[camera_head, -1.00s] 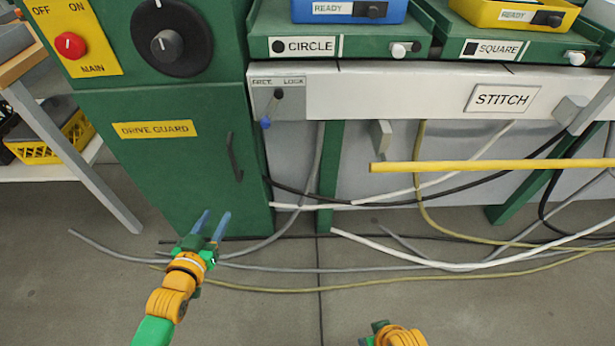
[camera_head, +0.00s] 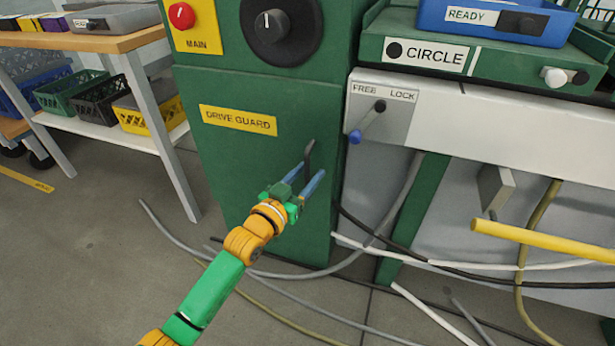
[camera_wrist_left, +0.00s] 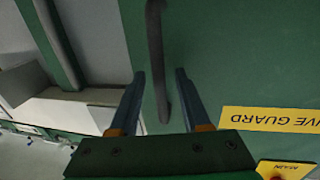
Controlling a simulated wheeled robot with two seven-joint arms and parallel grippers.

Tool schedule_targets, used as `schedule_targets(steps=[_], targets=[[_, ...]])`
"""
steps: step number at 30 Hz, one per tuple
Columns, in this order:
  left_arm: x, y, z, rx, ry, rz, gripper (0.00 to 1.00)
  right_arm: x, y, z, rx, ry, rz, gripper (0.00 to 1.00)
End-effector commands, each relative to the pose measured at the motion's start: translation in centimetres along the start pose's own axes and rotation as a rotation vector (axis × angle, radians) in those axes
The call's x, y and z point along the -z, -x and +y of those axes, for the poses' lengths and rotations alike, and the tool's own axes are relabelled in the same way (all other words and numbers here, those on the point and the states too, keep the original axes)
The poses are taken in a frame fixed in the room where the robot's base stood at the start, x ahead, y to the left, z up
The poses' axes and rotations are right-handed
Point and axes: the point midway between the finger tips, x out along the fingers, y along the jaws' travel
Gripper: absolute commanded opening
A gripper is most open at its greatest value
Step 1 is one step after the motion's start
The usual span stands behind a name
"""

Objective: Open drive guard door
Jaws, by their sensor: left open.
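The drive guard door (camera_head: 235,180) is a green panel with a yellow DRIVE GUARD label (camera_head: 238,120), and it looks shut. Its dark upright bar handle (camera_head: 308,155) is near the right edge. My left gripper (camera_head: 308,173) is open at the handle's lower part, with its blue fingers pointing at the door. In the left wrist view the handle (camera_wrist_left: 156,45) runs between the two open fingers (camera_wrist_left: 160,73), and I see no clear contact. The label (camera_wrist_left: 270,119) also shows there, upside down. My right gripper is out of view.
A FREE/LOCK lever (camera_head: 370,120) with a blue knob is just right of the door. A yellow bar (camera_head: 540,241) juts in at the right. Several cables lie on the floor. A table with crates (camera_head: 100,100) stands at the left.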

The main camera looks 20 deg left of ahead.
Motion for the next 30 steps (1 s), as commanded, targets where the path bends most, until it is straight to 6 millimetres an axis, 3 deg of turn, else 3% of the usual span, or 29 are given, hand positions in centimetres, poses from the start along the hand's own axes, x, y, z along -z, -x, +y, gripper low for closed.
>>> schedule_targets(steps=[3, 8, 9, 30], targets=[[0.00, 0.02, 0.01, 0.000, 0.000, 0.000, 0.47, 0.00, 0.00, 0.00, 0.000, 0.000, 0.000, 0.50], [-0.01, 0.03, 0.01, 0.000, 0.000, 0.000, 0.04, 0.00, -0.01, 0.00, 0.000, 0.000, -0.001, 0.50], [-0.02, 0.03, 0.01, 0.000, 0.000, 0.000, 0.00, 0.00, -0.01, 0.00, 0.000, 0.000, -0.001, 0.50], [-0.05, 0.04, 0.01, 0.000, 0.000, -0.001, 0.00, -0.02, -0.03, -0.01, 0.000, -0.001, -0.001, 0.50]])
